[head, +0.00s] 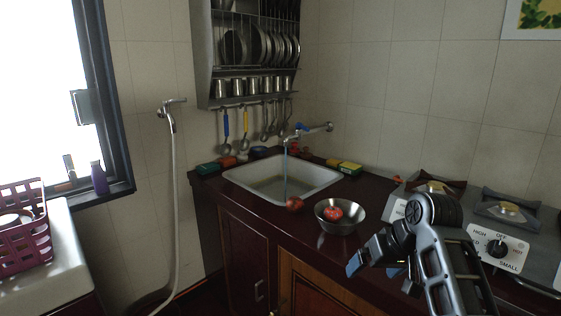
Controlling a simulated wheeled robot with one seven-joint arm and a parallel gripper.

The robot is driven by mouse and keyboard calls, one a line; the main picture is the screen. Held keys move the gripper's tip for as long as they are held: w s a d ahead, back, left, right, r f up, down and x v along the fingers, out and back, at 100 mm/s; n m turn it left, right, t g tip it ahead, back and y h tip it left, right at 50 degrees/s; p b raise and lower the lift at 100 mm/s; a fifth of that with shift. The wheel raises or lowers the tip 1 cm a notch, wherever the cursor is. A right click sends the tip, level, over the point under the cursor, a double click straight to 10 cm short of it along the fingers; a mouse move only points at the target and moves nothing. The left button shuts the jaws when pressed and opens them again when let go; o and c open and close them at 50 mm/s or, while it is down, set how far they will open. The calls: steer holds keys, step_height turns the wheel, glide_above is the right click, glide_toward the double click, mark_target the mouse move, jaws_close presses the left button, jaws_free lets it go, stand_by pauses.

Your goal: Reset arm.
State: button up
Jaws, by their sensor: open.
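My arm reaches in from the lower right in the head view, bent at a joint over the counter. My gripper (362,262) is at its left end, in front of the counter's edge and below the metal bowl. Its blue-tipped fingers look open, and I see nothing between them. The metal bowl (338,228) stands on the counter to the upper left of my gripper, with a red tomato (332,213) in it. Another tomato (294,204) lies on the counter by the sink's front corner. My gripper is apart from both tomatoes.
A white sink (240,182) with water running from a tap (315,128) is set in the dark counter (262,213). A gas stove (500,240) stands at right, close behind my arm. A dish rack (255,88) hangs above. A purple basket (25,235) is at far left.

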steer(key=s+f+m+t, duration=0.1)
steer(key=s+f+t, duration=0.1)
steer(key=s+f, duration=0.9)
steer(key=s+f+t+h, duration=0.1)
steer(key=s+f, duration=0.2)
steer(key=s, duration=0.4)
steer(key=s+f+t+h, duration=0.1)
steer(key=s+f+t, duration=0.15)
steer(key=s, duration=0.45)
steer(key=s+r+t, duration=0.2)
steer(key=s+r, duration=0.7)
steer(key=s, duration=0.4)
steer(key=s+r+t, duration=0.3)
steer(key=s+r, duration=0.7)
steer(key=s, duration=0.4)
steer(key=shift+d+h, duration=0.3)
steer(key=shift+d, duration=0.15)
